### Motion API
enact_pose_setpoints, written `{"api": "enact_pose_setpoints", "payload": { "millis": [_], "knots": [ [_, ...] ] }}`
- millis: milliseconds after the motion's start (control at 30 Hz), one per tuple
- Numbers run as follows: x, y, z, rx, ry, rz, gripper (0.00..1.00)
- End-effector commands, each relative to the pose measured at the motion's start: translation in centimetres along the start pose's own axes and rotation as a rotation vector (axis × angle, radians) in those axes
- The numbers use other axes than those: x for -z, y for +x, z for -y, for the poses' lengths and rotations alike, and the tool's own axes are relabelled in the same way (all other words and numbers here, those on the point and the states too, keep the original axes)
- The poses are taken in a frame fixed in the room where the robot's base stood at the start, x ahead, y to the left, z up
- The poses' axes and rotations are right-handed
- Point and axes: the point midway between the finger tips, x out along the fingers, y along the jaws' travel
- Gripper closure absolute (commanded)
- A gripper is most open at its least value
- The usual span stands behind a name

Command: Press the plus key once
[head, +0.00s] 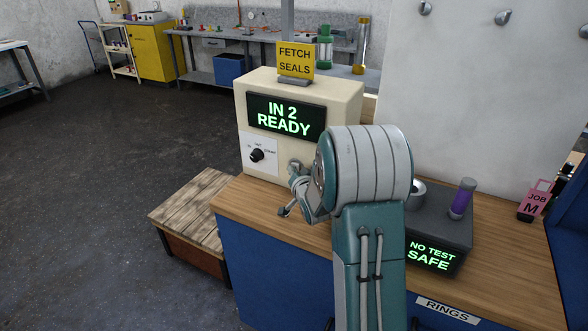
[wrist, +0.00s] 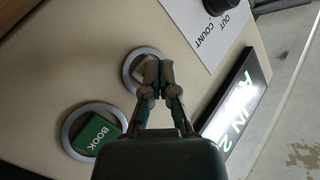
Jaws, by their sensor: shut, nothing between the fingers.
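The cream control box (head: 290,95) stands on the wooden counter, its display reading "IN 2 READY". In the wrist view, a round grey-ringed key (wrist: 132,72) lies behind my fingertips; its marking is hidden, so I cannot tell whether it is the plus key. The green BOOK key (wrist: 94,138) is lower left of it. My gripper (wrist: 158,72) is shut and empty, its tips overlapping the ringed key; I cannot tell whether they touch it. In the head view my wrist hides much of the box's lower right front.
A dial (head: 257,155) is on the box's left front. A dark grey unit (head: 440,235) reading "NO TEST SAFE", carrying a purple cylinder (head: 462,198), stands right of my arm. A pink JOB M tag (head: 533,203) is at far right. A wooden-topped step (head: 192,213) sits left of the counter.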

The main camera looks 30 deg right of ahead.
Motion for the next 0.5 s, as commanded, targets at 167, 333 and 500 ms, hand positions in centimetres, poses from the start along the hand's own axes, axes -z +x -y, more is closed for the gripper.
{"api": "enact_pose_setpoints", "payload": {
  "millis": [167, 333, 500],
  "knots": [
    [-0.27, -0.46, 0.31, 0.0, 0.0, 0.0, 1.0],
    [-0.29, -0.45, 0.31, 0.0, 0.0, 0.0, 1.0],
    [-0.68, -0.97, 0.79, 0.001, 0.001, 0.001, 1.0]
  ]
}}
